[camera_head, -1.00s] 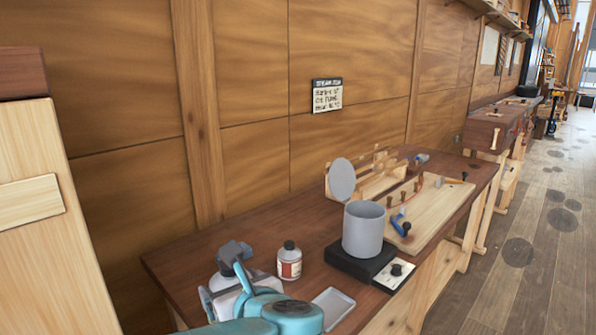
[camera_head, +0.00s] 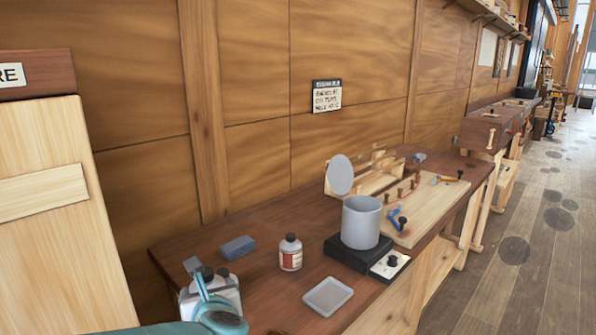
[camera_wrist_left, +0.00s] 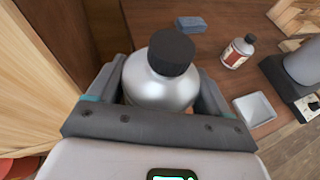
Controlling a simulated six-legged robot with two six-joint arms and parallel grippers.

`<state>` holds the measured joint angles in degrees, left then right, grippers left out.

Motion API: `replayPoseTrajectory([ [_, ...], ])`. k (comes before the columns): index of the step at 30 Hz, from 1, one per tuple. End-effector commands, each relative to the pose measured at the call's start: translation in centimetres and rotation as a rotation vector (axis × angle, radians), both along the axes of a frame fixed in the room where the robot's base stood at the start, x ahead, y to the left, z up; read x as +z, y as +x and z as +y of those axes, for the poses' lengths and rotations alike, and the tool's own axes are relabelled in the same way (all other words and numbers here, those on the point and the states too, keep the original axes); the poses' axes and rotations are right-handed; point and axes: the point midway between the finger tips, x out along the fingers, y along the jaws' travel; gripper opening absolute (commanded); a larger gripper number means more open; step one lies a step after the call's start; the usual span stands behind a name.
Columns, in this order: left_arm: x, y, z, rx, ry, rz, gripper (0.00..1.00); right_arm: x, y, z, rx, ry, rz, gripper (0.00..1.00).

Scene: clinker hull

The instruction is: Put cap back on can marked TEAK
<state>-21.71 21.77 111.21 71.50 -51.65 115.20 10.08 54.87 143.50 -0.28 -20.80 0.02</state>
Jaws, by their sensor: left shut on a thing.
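My left gripper (camera_wrist_left: 160,95) is shut on a silver can (camera_wrist_left: 160,88), its fingers on either side of the body. A black cap (camera_wrist_left: 171,50) sits on top of this can. No marking on the can can be read. In the head view my left gripper (camera_head: 208,290) is at the lower left, over the near left end of the bench. A white bottle with a red label (camera_head: 290,254) and a dark cap stands on the bench to its right. It also shows in the wrist view (camera_wrist_left: 238,52). My right gripper is not in view.
A blue-grey block (camera_head: 237,247) lies behind the gripper. A shallow grey tray (camera_head: 328,297) lies at the bench's front edge. A grey pot (camera_head: 361,222) stands on a black hotplate (camera_head: 345,252). A wooden cabinet (camera_head: 50,220) is at the left.

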Motion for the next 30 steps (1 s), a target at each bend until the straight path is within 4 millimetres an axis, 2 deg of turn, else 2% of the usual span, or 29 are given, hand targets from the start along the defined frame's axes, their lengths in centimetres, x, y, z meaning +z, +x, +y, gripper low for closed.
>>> replayPoseTrajectory([
  [1, -1.2, 0.1, 0.7, -0.028, 0.002, 0.004, 0.24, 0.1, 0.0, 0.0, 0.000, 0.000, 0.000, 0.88],
  [7, -6.3, -0.5, 1.8, -0.167, 0.001, 0.009, 0.24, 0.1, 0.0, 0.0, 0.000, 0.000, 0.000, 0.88],
  [12, -10.6, -2.1, 2.2, -0.277, -0.001, 0.009, 0.24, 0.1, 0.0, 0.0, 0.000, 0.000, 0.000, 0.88],
  [16, -13.0, -3.4, 2.2, -0.340, -0.001, 0.006, 0.24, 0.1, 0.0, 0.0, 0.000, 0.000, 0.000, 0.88],
  [21, -14.5, -4.3, 2.1, -0.383, -0.001, 0.000, 0.24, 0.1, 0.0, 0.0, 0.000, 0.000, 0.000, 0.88],
  [30, -14.5, -4.4, 2.0, -0.388, 0.000, -0.004, 0.24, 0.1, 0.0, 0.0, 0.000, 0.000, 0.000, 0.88],
])
